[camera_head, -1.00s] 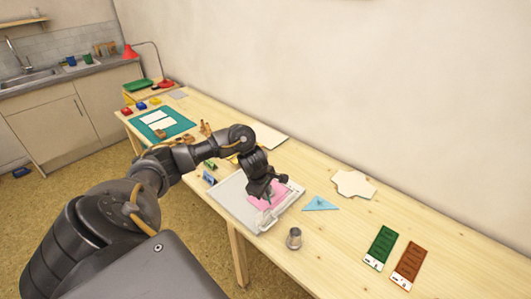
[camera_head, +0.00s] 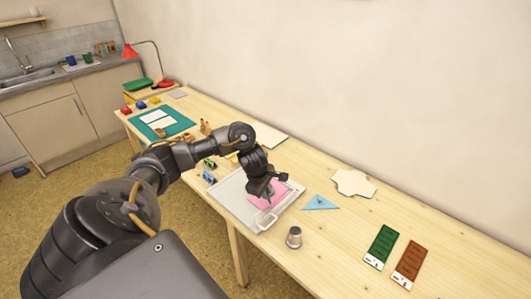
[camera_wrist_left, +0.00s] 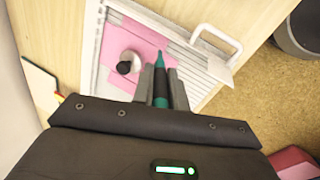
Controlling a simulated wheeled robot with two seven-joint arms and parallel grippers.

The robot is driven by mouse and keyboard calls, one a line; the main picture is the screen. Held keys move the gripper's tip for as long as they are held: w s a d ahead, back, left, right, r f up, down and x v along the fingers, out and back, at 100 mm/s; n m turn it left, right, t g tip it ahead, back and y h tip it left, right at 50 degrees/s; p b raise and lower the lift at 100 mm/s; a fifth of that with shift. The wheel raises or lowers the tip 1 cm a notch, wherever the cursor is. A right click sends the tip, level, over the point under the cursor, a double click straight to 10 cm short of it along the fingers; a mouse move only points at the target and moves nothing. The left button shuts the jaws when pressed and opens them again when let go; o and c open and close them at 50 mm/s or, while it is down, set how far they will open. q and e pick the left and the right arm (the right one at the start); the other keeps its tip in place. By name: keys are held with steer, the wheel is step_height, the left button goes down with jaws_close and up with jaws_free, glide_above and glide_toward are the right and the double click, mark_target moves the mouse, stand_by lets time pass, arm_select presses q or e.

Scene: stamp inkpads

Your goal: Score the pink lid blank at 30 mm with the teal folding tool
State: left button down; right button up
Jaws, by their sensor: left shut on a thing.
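The pink lid blank (camera_head: 266,196) lies flat on the pale scoring board (camera_head: 232,192) near the table's front edge. It also shows in the left wrist view (camera_wrist_left: 116,42), with a round grey weight with a black knob (camera_wrist_left: 128,63) on it. My left gripper (camera_wrist_left: 160,72) is shut on the teal folding tool (camera_wrist_left: 160,88). The tool's tip points at the blank's edge area; whether it touches the board I cannot tell. In the head view, my left gripper (camera_head: 264,193) is over the board and partly hides the blank. My right gripper is not in view.
A white handle (camera_wrist_left: 216,36) stands on the board's edge. A blue triangle (camera_head: 320,203), a metal cup (camera_head: 294,238) and a cream card shape (camera_head: 352,183) lie to the right. Green (camera_head: 380,246) and brown (camera_head: 409,262) strips lie further right. A teal mat (camera_head: 182,124) is left.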

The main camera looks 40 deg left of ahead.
arm_select(q)
steer(key=shift+f+b, duration=0.7)
steer(key=shift+b, duration=0.2)
stand_by(0.9)
steer(key=shift+w, duration=0.1)
steer(key=shift+w+f, duration=0.1)
steer(key=shift+w, duration=0.05)
steer(key=shift+w+b, duration=0.65)
steer(key=shift+b, duration=0.05)
steer(key=shift+w, duration=0.1)
steer(key=shift+w+b, duration=0.45)
steer(key=shift+w, duration=0.55)
steer(key=shift+w, duration=0.1)
